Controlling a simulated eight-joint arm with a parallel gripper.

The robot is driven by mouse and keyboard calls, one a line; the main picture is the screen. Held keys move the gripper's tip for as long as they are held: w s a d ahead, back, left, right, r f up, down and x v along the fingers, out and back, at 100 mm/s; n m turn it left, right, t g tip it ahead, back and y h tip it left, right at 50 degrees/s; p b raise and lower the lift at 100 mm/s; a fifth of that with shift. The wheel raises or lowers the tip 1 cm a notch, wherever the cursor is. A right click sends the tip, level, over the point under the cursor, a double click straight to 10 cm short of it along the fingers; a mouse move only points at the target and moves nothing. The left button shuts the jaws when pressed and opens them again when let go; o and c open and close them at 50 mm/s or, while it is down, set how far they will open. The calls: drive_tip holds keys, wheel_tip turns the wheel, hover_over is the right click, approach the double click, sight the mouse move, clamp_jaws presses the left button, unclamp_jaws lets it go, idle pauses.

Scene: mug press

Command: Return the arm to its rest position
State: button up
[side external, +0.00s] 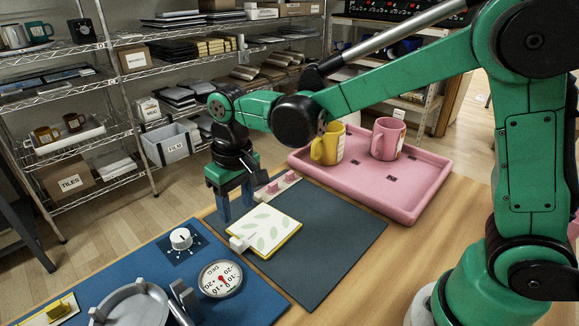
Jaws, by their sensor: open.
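My gripper (234,206) points down at the left edge of the dark mat (335,235), its blue fingers apart and nothing seen between them. It is just behind and left of a white pad with a green leaf print (266,232). A yellow mug (328,146) and a pink mug (387,138) stand upright in the pink tray (420,207) at the back right. My arm reaches across from the right, above the tray.
A pink and white piece (284,183) lies by the mat's back edge. A dial gauge (220,279), a white knob (181,239) and a grey round press part (135,304) are at the front left. The mat's right part is clear. Wire shelves stand behind.

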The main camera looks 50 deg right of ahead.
drive_tip(key=s+d+r+t, duration=0.4)
drive_tip(key=s+d+t, duration=0.2)
drive_tip(key=s+d, duration=0.3)
drive_tip(key=shift+r+m+t, duration=0.3)
drive_tip(key=shift+m, duration=0.1)
